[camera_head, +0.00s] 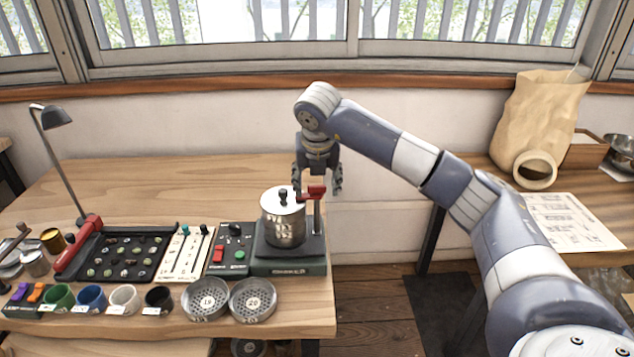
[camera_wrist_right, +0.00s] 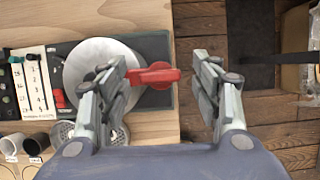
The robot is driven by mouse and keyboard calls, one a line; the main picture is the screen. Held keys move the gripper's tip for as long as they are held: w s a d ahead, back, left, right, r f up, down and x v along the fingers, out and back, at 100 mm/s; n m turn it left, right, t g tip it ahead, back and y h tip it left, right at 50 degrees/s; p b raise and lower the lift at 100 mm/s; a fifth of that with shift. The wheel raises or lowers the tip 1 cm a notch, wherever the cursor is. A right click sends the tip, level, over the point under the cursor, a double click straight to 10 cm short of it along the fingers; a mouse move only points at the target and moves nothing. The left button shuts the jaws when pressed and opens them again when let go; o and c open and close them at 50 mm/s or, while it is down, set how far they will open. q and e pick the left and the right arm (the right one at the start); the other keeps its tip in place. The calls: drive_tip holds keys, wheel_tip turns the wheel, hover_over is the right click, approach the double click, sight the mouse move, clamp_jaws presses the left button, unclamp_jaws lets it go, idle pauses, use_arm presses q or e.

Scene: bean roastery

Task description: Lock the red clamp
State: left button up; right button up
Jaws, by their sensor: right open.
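The red clamp (camera_head: 314,193) is a short red lever on a grey post (camera_head: 317,218) at the right side of a metal canister (camera_head: 284,219) with a lid and black knob. The canister stands on a dark green base (camera_head: 288,265) near the table's right end. My right gripper (camera_head: 317,185) is open and points down around the clamp's height. In the right wrist view, the red clamp (camera_wrist_right: 153,75) lies between the open fingers (camera_wrist_right: 162,95), nearer the left finger, which covers part of the canister lid (camera_wrist_right: 93,72). Whether a finger touches it I cannot tell. My left gripper is not in view.
Left of the base are a panel with red and green buttons (camera_head: 231,250), a slider panel (camera_head: 184,253) and a dark bean tray (camera_head: 124,256). Round sieves (camera_head: 253,301) and several coloured cups stand in front. Open floor (camera_head: 375,300) lies right of the table.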

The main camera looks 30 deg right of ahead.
drive_tip(key=v, duration=1.2)
drive_tip(key=shift+a, duration=0.1)
